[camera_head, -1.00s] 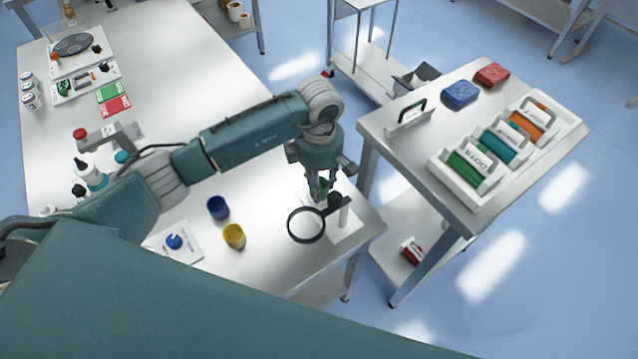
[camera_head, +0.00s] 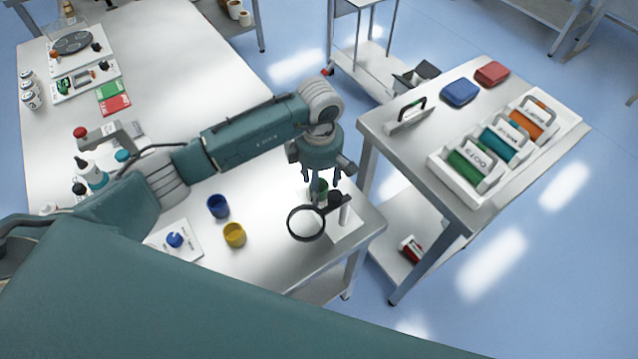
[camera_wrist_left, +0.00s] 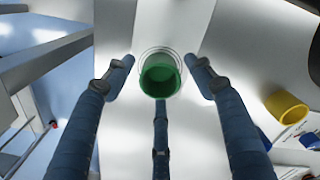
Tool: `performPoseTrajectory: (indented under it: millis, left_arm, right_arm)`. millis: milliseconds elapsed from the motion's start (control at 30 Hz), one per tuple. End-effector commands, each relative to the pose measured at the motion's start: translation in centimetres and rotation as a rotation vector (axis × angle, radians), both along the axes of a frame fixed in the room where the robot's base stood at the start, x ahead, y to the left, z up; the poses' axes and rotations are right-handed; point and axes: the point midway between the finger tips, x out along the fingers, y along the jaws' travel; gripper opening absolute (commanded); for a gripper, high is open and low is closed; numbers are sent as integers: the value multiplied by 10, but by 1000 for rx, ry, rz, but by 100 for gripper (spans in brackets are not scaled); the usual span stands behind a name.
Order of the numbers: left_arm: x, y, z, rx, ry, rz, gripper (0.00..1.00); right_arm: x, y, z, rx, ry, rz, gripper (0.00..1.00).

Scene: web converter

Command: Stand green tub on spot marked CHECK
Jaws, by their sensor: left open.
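The green tub (camera_head: 322,190) stands upright at the right end of the long table, behind the magnifier and partly hidden by my left gripper (camera_head: 321,183). In the left wrist view the green tub (camera_wrist_left: 160,76) sits within a thin pale ring on the light surface, mouth towards the camera. The fingers of my left gripper (camera_wrist_left: 160,72) are spread around it with gaps on both sides, so it is open and not touching. No CHECK lettering is legible. My right gripper is out of view.
A round magnifier (camera_head: 306,223) on a stand is close in front of the tub. A blue tub (camera_head: 218,207) and a yellow tub (camera_head: 234,235) stand to the left. A side table (camera_head: 412,150) with a spool tray (camera_head: 470,201) is at the right, across a gap.

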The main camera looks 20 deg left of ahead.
Motion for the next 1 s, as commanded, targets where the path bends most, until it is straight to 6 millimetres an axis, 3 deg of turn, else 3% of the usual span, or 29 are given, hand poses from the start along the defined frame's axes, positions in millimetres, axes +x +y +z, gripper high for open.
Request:
performPoseTrajectory:
  millis: [500, 700, 1000]
  left_arm:
    - [2, 0, 99, 1, -6, 0, 55]
    - [0, 0, 113, 0, -2, 0, 55]
    - [0, 0, 114, 0, -2, 0, 55]
  right_arm:
    - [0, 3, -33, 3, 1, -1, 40]
    - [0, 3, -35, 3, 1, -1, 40]
    - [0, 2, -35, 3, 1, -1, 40]
